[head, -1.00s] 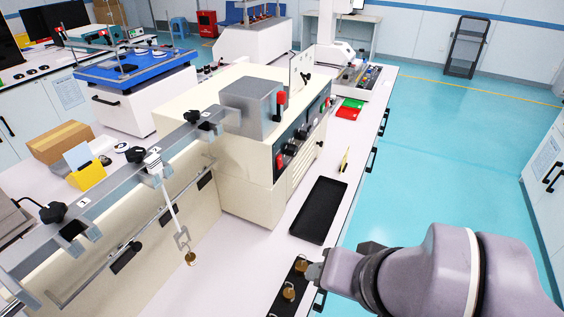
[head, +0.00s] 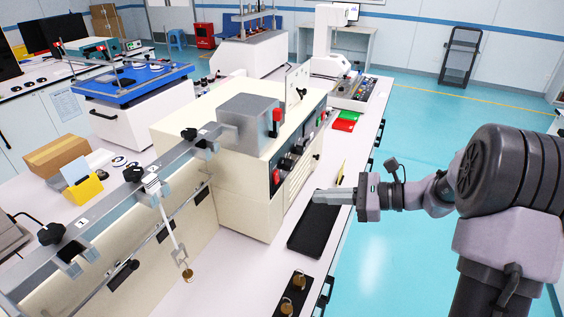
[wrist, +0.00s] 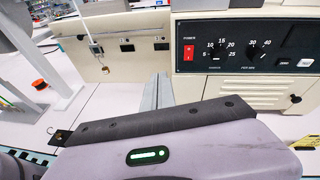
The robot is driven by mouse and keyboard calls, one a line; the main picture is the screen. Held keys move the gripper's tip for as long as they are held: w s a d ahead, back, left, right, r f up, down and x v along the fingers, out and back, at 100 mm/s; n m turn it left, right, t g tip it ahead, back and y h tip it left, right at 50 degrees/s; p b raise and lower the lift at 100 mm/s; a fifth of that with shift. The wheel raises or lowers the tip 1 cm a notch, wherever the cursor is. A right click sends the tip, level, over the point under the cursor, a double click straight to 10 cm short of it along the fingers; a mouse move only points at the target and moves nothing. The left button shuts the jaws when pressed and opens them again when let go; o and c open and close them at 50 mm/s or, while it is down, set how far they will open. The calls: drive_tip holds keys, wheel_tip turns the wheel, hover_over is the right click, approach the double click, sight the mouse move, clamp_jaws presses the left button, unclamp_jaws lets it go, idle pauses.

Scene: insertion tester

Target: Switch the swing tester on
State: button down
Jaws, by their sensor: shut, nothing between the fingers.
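The swing tester (head: 240,195) is a cream cabinet with a long silver bar along its left side. Its black control panel (head: 298,148) faces right, with the red power switch (head: 276,179) at its near end. In the wrist view the red switch (wrist: 188,52) is at the left of the panel, beside two dials (wrist: 218,50). My gripper (head: 318,195) is above the black tray, pointing left toward the cabinet, apart from the panel. Its fingers (wrist: 157,92) are shut and empty, below and left of the switch in the wrist view.
The black tray (head: 309,238) lies on the bench below my gripper. Brass weights (head: 286,306) sit in a black holder nearer. A weight (head: 187,276) hangs from the silver bar. Open floor is at right.

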drive_tip(key=w+d+f+m+t, duration=0.2)
drive_tip(key=w+d+m, duration=0.1)
drive_tip(key=d, duration=0.1)
drive_tip(key=shift+w+d+f+t+y, duration=0.15)
drive_tip(key=shift+d+f+t+y, duration=0.15)
drive_tip(key=shift+y, duration=0.1)
drive_tip(key=shift+a, duration=0.15)
drive_tip(key=b, duration=0.4)
approach(278, 181)
drive_tip(key=shift+x, duration=3.4)
